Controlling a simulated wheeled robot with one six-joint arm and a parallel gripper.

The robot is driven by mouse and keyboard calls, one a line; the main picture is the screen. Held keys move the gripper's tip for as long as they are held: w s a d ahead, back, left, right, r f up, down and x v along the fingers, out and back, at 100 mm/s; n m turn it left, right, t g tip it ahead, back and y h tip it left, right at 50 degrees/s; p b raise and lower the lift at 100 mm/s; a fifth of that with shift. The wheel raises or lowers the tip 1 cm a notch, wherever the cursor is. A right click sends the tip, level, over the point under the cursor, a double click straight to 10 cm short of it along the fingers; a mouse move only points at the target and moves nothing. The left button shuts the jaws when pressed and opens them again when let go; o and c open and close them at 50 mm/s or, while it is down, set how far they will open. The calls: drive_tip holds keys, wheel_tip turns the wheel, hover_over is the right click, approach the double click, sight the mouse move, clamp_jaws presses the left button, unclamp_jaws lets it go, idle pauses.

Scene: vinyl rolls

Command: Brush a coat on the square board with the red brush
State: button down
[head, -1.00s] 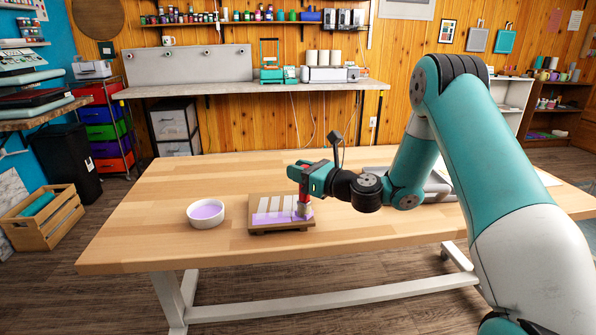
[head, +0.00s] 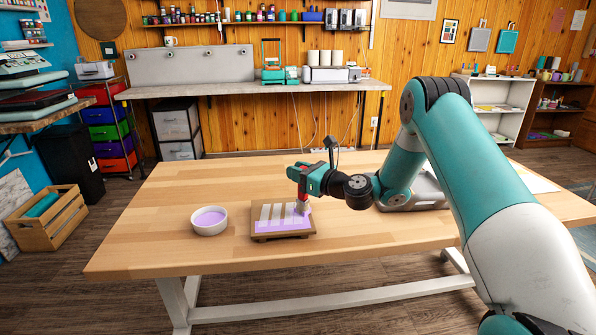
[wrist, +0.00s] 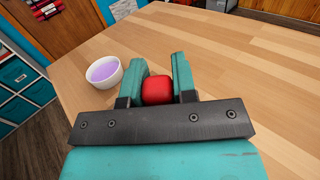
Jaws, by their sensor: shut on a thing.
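The square board (head: 257,238) lies on the table with a brown rim. Its face has a purple band along the near side and several pale strips towards the far side. My gripper (head: 302,174) is over the board's right part, shut on the red brush (head: 303,188). The brush points down, with its lower end at the board's far right part; exact contact is hard to tell. In the wrist view the brush's red end (wrist: 157,90) sits between the two fingers of my gripper (wrist: 158,82). The board is hidden there.
A white bowl (head: 209,222) of purple liquid stands left of the board, and also shows in the wrist view (wrist: 104,73). A grey object (head: 428,192) sits behind my arm on the table (head: 180,185).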

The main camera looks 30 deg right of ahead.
drive_tip(key=shift+a, duration=0.1)
drive_tip(key=w+a+p, duration=0.3)
drive_tip(key=a+p, duration=0.2)
drive_tip(key=a, duration=0.6)
drive_tip(key=shift+w+a, duration=0.25)
drive_tip(key=shift+w, duration=0.1)
idle(0.6)
drive_tip(key=shift+w+p, duration=0.1)
drive_tip(key=shift+p, duration=0.25)
drive_tip(key=shift+w+d, duration=0.25)
drive_tip(key=shift+w, duration=0.5)
drive_tip(key=shift+w+d, duration=0.3)
drive_tip(key=shift+w, duration=0.45)
drive_tip(key=shift+w+d, duration=0.25)
drive_tip(key=shift+w, duration=0.5)
drive_tip(key=s+d+b, duration=0.1)
drive_tip(key=s+d, duration=0.3)
drive_tip(key=d, duration=0.7)
drive_tip(key=shift+d, duration=0.3)
drive_tip(key=shift+w, duration=0.1)
